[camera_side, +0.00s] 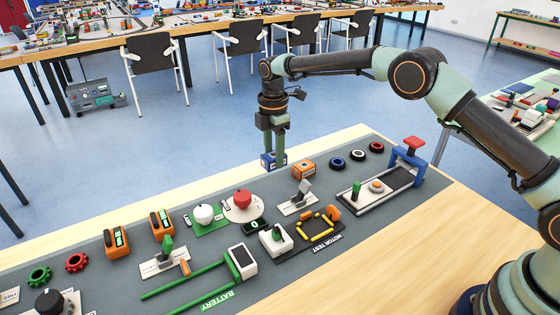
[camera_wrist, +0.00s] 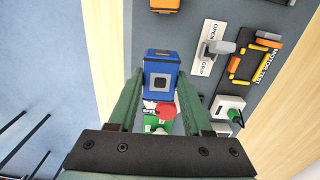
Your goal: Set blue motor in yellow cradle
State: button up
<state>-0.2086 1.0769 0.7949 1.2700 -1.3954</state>
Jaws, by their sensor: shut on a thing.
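The blue motor (camera_side: 267,161) is between the fingers of my gripper (camera_side: 275,152), which is shut on it near the far edge of the board. In the wrist view the blue motor (camera_wrist: 160,72) shows between both green fingertips, its square dark-centred face toward the camera. It looks raised off the board; its exact height is hard to tell. The yellow cradle (camera_side: 316,236), a frame of yellow bars marked MOTOR TEST, lies nearer the camera and to the right of the gripper. In the wrist view the cradle (camera_wrist: 236,69) is at upper right, with nothing blue in it.
An orange motor (camera_side: 304,170) stands just right of my gripper. A grey lever on a white plate (camera_side: 298,204) lies between gripper and cradle. A white box with a green lever (camera_side: 276,243) and an orange block (camera_side: 333,213) flank the cradle. A red knob (camera_side: 243,199) stands left.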

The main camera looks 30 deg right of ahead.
jog(key=shift+s+a+r, duration=0.1)
jog(key=shift+s+r, duration=0.1)
jog(key=shift+s, duration=0.3)
jog(key=s, duration=1.7)
jog(key=shift+w+d+f, duration=0.1)
jog(key=shift+d+f, duration=0.05)
jog(key=shift+f, duration=1.3)
jog(key=shift+w+d+f, duration=0.1)
jog(key=shift+d+f, duration=0.05)
jog(key=shift+f, duration=1.3)
jog(key=shift+f, duration=0.7)
jog(key=o, duration=1.3)
jog(key=shift+w+r, duration=0.1)
